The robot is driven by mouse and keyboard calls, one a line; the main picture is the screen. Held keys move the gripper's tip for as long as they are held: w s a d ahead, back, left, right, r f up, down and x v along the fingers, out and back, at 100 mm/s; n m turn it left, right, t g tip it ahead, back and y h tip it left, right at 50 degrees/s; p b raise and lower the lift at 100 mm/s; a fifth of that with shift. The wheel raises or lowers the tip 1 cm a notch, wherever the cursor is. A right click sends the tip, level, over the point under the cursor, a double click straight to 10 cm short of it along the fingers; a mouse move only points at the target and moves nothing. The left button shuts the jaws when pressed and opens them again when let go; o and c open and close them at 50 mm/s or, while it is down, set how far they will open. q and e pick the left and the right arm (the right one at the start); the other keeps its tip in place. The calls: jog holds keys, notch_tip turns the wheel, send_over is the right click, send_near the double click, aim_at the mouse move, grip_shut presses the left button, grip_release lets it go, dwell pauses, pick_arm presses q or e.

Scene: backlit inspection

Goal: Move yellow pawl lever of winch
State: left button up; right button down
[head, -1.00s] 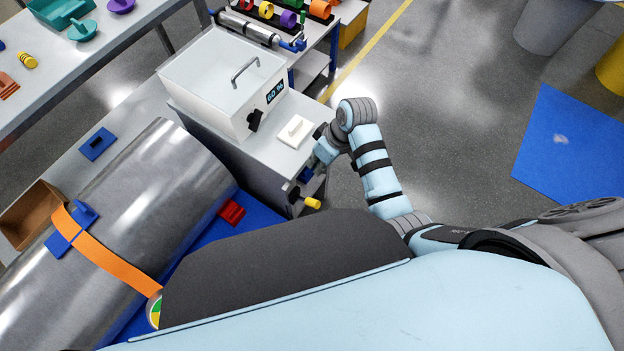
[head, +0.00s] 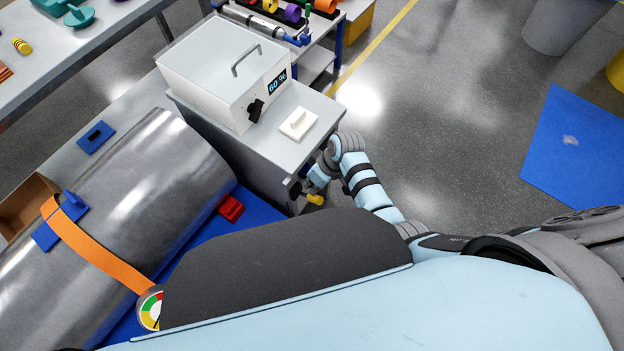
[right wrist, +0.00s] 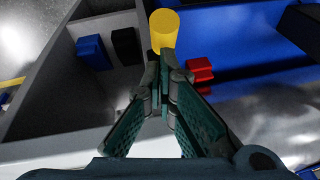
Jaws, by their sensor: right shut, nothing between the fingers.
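The yellow cylindrical lever end (head: 315,200) sticks out by the front of the grey cabinet, low beside my right gripper (head: 306,188). In the right wrist view the yellow lever end (right wrist: 164,26) stands just beyond the fingertips of my right gripper (right wrist: 162,75). Its fingers are shut together with nothing between them. I cannot tell whether the tips touch the lever. The rest of the lever and the winch body are mostly hidden. My left gripper is not in view.
A white box with a handle (head: 200,85) and a white switch (head: 297,123) sit on the cabinet top. A red block (head: 231,208) lies on the blue surface beside a large metal cylinder with an orange strap (head: 105,258).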

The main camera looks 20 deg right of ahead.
dwell(0.3)
jog(key=shift+s+d+f+t+y, duration=0.1)
jog(key=shift+s+f+t+y, duration=0.05)
jog(key=shift+t+y, duration=0.15)
